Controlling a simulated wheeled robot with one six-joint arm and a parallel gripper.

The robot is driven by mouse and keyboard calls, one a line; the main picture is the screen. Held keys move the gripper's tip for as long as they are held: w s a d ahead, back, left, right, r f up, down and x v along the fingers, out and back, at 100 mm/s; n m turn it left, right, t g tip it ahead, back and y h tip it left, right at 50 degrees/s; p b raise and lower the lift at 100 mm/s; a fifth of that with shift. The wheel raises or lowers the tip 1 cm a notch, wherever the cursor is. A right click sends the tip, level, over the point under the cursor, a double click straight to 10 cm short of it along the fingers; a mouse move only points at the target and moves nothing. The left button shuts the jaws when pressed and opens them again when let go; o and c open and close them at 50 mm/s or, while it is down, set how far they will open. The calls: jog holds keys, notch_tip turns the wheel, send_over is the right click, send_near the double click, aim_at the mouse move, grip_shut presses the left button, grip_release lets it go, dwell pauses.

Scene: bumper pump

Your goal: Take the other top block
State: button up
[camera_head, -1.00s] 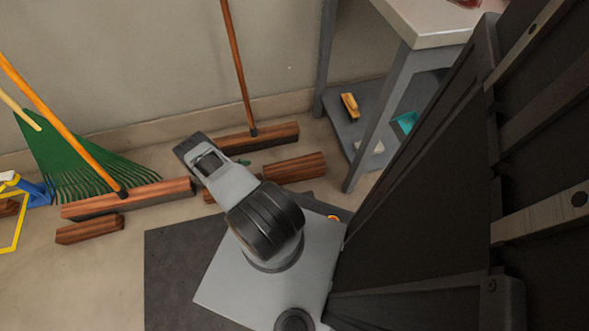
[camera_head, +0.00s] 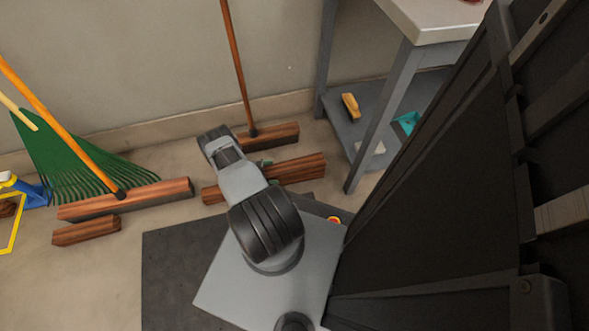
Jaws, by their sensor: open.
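Reddish-brown wooden blocks lie on the floor; I cannot tell which one the task means.
A broom handle (camera_head: 235,60) stands at the block near the wall. A green rake (camera_head: 70,155) and an orange pole (camera_head: 60,125) lean at left. A grey table (camera_head: 430,30) with a lower shelf stands at right. Bare floor shows at front left.

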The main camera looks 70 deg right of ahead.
jog(key=shift+c, duration=0.3)
jog(key=c, duration=1.3)
jog(key=shift+c, duration=0.5)
jog(key=shift+r, duration=0.15)
